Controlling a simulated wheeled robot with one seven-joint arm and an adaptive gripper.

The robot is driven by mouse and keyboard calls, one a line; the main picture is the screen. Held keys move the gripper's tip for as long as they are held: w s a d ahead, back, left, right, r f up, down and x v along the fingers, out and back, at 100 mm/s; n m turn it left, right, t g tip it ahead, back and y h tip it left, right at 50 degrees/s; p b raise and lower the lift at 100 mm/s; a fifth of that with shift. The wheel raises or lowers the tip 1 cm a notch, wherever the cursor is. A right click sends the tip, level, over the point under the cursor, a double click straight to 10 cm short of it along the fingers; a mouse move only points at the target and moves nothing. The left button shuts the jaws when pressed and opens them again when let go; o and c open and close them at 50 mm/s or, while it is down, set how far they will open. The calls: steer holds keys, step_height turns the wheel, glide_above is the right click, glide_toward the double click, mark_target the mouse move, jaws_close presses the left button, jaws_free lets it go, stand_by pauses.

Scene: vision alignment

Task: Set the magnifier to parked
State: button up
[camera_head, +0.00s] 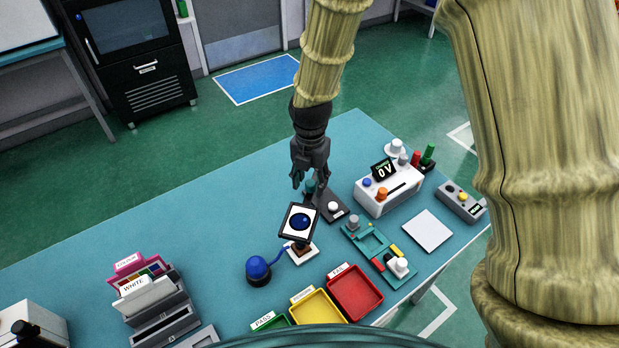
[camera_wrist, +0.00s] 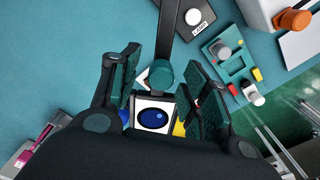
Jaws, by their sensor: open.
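My gripper (camera_head: 311,184) is open above the table, pointing down. In the wrist view, my gripper (camera_wrist: 161,62) has its fingers on either side of a teal knob (camera_wrist: 160,75); I cannot tell whether either touches it. The knob sits at the end of a dark bar (camera_wrist: 168,35), and also shows in the head view (camera_head: 309,187) under the fingers. Just nearer stands a tilted dark-framed white panel with a blue disc (camera_head: 300,221), also in the wrist view (camera_wrist: 154,118). No part is labelled as the magnifier, and no parked mark is readable.
A dark box with a white LAMP button (camera_head: 333,207) is beside the gripper. A blue dome (camera_head: 258,268) stands front left. Green, yellow (camera_head: 317,309) and red (camera_head: 355,292) trays are in front. A 0V meter (camera_head: 388,187) and teal fixture (camera_head: 371,241) are right. The left-middle table is clear.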

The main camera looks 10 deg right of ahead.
steer(key=shift+s+r, duration=0.15)
steer(key=shift+s, duration=0.45)
steer(key=shift+w+f, duration=0.5)
steer(key=shift+w, duration=0.25)
steer(key=shift+c, duration=0.6)
steer(key=shift+s+r, duration=0.25)
steer(key=shift+s, duration=0.1)
steer(key=c, duration=0.7)
jaws_close()
steer(key=shift+f, duration=0.1)
